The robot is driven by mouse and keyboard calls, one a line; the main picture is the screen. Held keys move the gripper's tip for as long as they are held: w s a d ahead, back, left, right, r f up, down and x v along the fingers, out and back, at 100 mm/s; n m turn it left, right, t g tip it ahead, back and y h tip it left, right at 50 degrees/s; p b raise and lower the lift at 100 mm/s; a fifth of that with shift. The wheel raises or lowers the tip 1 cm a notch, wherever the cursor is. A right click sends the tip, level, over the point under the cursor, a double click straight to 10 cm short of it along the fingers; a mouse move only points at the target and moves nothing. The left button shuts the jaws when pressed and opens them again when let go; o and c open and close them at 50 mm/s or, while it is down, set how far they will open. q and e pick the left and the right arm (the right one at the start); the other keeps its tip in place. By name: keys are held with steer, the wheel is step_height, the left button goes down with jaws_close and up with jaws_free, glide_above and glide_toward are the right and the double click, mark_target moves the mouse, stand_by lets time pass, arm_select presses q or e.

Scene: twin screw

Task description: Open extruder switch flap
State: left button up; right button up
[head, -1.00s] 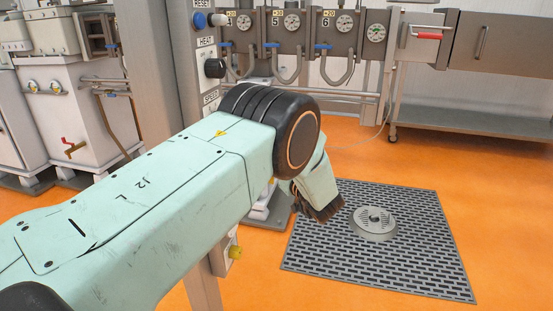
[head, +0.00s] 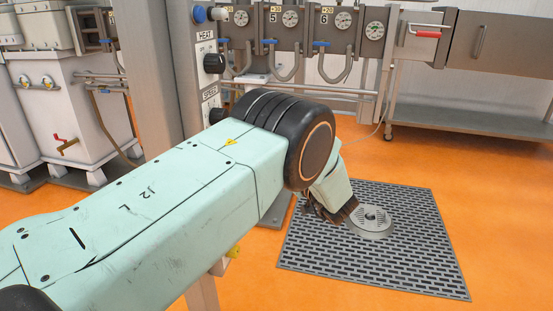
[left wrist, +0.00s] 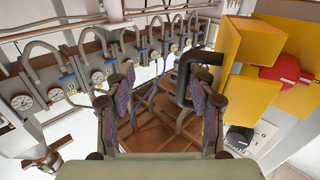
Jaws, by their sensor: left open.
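In the left wrist view a yellow box-like flap (left wrist: 243,55) stands at the upper right, partly around a red switch knob (left wrist: 287,71). A black bent handle (left wrist: 186,80) reaches out from the yellow part to the left. My left gripper (left wrist: 163,85) is open and empty. The handle's upright part shows between its fingers, close to the right finger; I cannot tell whether they touch. In the head view the left gripper (head: 333,210) is partly hidden behind its own wrist. Only a small yellow piece (head: 235,251) shows below my arm there. My right gripper is out of view.
A grey post with a control panel (head: 211,75) stands behind my left arm. Gauges and hoses (head: 297,35) line the back. A floor grate (head: 400,265) with a round metal drain (head: 371,222) lies at the right. A steel bench (head: 470,112) stands behind it.

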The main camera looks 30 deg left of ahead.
arm_select(q)
steer(key=o, duration=0.3)
steer(key=d, duration=0.2)
steer(key=w+d, duration=0.1)
steer(key=shift+d+f+t, duration=0.2)
steer(key=shift+d+t, duration=0.15)
steer(key=shift+t, duration=0.05)
steer(key=shift+d, duration=0.3)
steer(key=c, duration=0.5)
steer(key=shift+w+d+m, duration=0.25)
steer(key=shift+d+m, duration=0.05)
steer(key=shift+d, duration=0.6)
steer(key=shift+c, duration=0.2)
step_height(320, 180, up, 10)
steer(key=shift+s, duration=0.25)
steer(key=shift+a+r, duration=0.1)
